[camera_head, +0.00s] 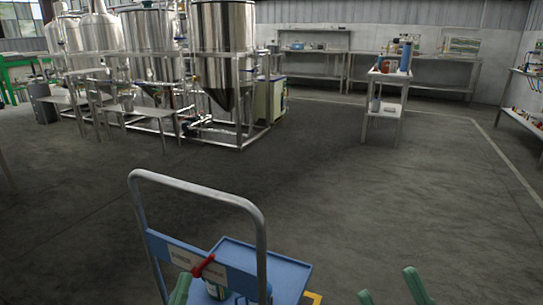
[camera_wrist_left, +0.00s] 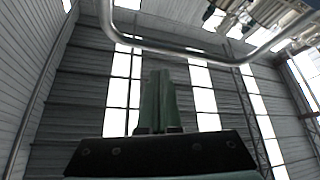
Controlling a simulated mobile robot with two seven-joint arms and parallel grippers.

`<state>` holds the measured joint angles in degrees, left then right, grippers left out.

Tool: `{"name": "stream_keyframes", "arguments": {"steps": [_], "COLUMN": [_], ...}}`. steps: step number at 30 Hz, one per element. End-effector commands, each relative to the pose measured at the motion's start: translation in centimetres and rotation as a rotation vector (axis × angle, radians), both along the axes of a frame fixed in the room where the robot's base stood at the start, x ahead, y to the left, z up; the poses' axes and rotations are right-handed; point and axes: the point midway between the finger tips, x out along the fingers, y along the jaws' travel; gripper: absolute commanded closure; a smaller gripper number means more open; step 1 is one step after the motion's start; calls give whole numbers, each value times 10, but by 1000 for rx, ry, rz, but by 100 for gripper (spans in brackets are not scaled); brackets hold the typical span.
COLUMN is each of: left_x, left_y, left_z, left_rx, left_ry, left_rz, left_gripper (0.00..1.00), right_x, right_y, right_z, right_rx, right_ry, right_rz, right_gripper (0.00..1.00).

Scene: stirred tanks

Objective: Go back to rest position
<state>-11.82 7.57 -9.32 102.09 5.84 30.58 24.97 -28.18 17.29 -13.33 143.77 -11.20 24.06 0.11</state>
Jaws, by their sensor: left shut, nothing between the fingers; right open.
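The handle also crosses the left wrist view (camera_wrist_left: 180,52).
A red item (camera_head: 203,265) and a partly hidden blue-green container (camera_head: 216,290) show at the trolley. Steel tanks (camera_head: 224,50) stand at the back left. A small white table (camera_head: 385,107) with bottles stands at the back right. The middle floor is clear.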

Motion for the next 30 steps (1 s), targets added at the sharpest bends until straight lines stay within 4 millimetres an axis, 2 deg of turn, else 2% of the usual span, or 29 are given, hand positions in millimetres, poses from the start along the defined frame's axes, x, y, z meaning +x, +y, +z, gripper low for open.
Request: {"name": "stream_keyframes", "arguments": {"steps": [1,6,12,19,20,23,30], "left_x": [-18,-70,-118,-166,-156,-141,-110], "left_y": [-8,-33,-50,-62,-60,-58,-51], "left_z": [23,88,142,191,193,188,172], "left_rx": [79,305,462,579,582,594,621], "left_ry": [-53,-218,-363,-496,-455,-368,-134], "left_rz": [2,35,82,143,140,131,109], "left_gripper": [100,100,100,100,100,100,100], "right_x": [0,0,0,0,6,20,51], "right_y": [0,0,0,0,-1,-3,-9], "right_z": [0,0,0,1,6,2,-14], "right_rx": [1,3,3,3,1,-3,-15], "right_ry": [0,1,0,3,34,117,343], "right_rz": [0,0,0,0,-8,-27,-78], "right_gripper": [46,46,46,46,46,46,46]}}
